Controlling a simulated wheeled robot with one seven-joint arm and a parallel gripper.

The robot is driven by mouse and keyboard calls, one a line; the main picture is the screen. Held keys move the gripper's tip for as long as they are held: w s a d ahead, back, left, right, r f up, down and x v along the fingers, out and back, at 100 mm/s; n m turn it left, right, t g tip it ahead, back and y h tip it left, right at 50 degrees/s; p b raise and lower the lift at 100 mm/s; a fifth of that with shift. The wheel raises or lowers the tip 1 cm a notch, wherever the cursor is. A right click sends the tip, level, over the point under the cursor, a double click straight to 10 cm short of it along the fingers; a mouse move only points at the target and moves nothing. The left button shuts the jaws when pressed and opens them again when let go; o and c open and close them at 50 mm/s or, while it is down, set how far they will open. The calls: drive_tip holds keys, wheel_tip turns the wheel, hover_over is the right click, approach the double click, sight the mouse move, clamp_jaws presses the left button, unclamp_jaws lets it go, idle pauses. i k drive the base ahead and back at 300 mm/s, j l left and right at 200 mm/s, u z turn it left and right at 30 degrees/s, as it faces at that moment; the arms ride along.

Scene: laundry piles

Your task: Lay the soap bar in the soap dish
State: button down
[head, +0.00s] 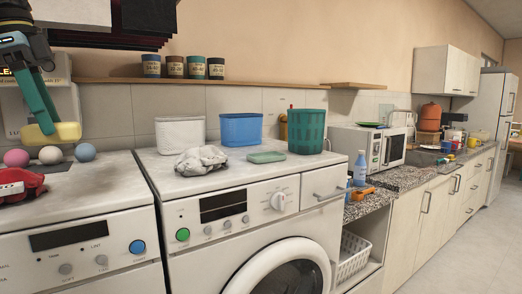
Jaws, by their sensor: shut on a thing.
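My gripper (42,117), with teal fingers, is at the upper left in the head view. It is shut on a yellow soap bar (62,132) and holds it above the left washing machine. The green soap dish (267,157) lies flat on top of the right washing machine, near its front edge, and looks empty. The soap bar is well to the left of the dish and apart from it. The far finger is partly hidden.
A crumpled grey cloth (201,160) lies left of the dish. A white basket (180,134), a blue bin (241,129) and a green basket (307,131) stand around it. Several balls (50,155) and a red item (20,185) lie on the left machine.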

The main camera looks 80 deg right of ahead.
sight(266, 159)
drive_tip(key=k+l, duration=0.15)
drive_tip(key=l, duration=0.2)
drive_tip(key=k+l, duration=0.1)
drive_tip(key=l, duration=0.25)
drive_tip(key=k+l, duration=0.15)
drive_tip(key=l, duration=0.2)
drive_tip(key=k+l, duration=0.1)
drive_tip(key=l, duration=0.25)
drive_tip(key=k+l, duration=0.15)
drive_tip(key=l, duration=0.2)
drive_tip(key=k+l, duration=0.1)
drive_tip(key=l, duration=0.25)
drive_tip(key=k+z, duration=0.05)
